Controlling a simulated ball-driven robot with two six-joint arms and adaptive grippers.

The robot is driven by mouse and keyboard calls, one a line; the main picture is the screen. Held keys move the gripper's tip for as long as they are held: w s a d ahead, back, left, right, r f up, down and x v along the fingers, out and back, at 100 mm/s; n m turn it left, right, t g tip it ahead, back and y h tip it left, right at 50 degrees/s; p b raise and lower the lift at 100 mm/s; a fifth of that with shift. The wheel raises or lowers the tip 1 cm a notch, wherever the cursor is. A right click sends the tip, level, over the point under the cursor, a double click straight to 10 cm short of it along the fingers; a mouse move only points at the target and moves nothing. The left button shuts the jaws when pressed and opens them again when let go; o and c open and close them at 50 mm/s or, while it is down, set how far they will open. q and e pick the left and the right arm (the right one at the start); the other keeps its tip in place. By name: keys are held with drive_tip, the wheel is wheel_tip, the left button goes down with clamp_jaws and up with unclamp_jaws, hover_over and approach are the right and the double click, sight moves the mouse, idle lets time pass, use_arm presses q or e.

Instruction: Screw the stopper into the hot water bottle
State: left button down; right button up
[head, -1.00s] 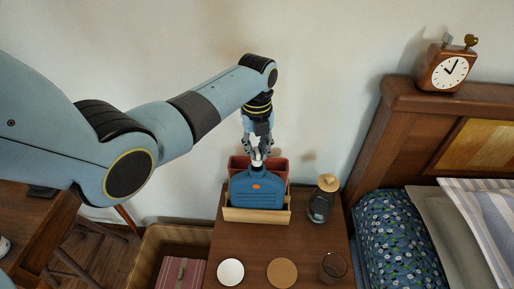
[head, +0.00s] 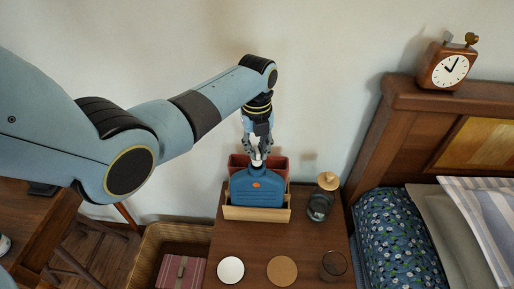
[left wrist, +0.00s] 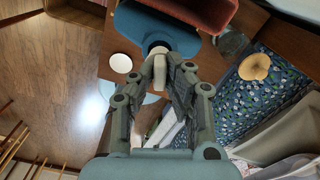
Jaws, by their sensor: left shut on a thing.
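The blue hot water bottle (head: 258,190) stands upright in a wooden holder (head: 257,214) on the bedside table; its neck points up. It also shows at the top of the left wrist view (left wrist: 160,28). My left gripper (head: 257,158) is directly above the neck, pointing down, shut on the pale stopper (left wrist: 159,68). The stopper is at the mouth of the bottle, in line with the neck. The fingers partly hide it, so I cannot tell how deep it sits. My right gripper is not in view.
A red container (head: 280,166) stands just behind the bottle. A glass jar with a wooden lid (head: 320,204) is to its right. A white disc (head: 230,270), a cork disc (head: 282,272) and a glass (head: 334,265) are at the front. The bed is at right.

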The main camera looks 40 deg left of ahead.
use_arm(q)
drive_tip(key=shift+f+b, duration=0.45)
drive_tip(key=shift+f, duration=0.25)
idle(0.3)
drive_tip(key=shift+f+b, duration=0.4)
drive_tip(key=shift+f, duration=0.35)
idle(1.2)
idle(0.4)
drive_tip(key=c, duration=1)
unclamp_jaws()
drive_tip(key=shift+o, duration=0.2)
drive_tip(key=shift+r, duration=0.1)
wheel_tip(320, 180, up, 5)
drive_tip(key=p, duration=0.5)
